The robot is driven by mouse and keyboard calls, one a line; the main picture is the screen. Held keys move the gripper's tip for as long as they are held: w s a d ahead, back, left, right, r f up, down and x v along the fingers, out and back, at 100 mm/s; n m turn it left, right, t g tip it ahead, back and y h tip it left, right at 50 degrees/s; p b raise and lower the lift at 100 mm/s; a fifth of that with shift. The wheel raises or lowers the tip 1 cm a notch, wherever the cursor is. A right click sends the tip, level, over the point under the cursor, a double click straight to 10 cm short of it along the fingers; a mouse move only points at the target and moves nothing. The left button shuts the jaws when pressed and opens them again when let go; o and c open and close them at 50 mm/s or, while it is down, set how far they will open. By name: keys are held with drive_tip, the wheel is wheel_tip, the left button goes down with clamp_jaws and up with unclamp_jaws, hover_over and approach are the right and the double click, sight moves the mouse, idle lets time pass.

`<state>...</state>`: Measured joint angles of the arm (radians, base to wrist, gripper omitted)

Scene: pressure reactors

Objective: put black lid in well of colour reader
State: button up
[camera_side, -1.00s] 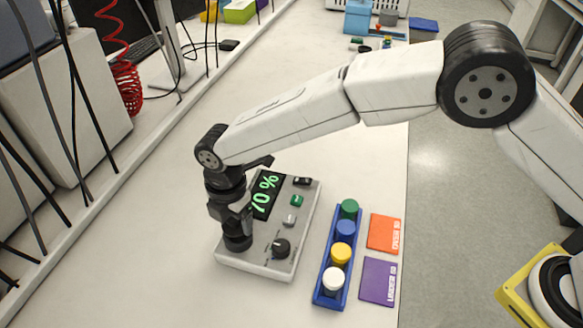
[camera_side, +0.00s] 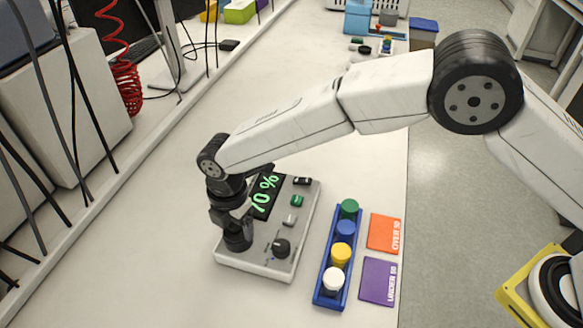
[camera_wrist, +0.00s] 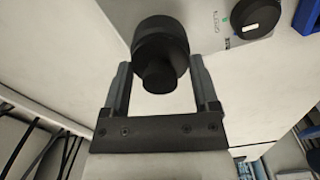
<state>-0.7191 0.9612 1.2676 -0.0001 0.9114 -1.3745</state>
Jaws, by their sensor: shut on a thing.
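The colour reader (camera_side: 262,252) is a grey box with a screen showing "70 %", a black knob and small buttons. The black lid (camera_side: 238,238) is at the reader's near left end, where the well would be; in the wrist view it is a dark round piece (camera_wrist: 160,38) with a narrower stub. My gripper (camera_side: 234,226) points down over that end, with its fingers (camera_wrist: 162,75) on either side of the lid, shut on it. The well is hidden under the lid and gripper, so I cannot tell how deep the lid sits.
A blue rack (camera_side: 324,290) with green, blue, yellow and white-capped vials stands right of the reader. An orange card (camera_side: 385,233) and a purple card (camera_side: 378,281) lie beyond it. The bench left of the reader is clear.

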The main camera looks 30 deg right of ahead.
drive_tip(key=shift+f, duration=0.35)
idle(0.6)
drive_tip(key=o, duration=1.1)
drive_tip(key=shift+c, duration=0.2)
drive_tip(key=shift+r, duration=0.15)
drive_tip(key=shift+r, duration=3.35)
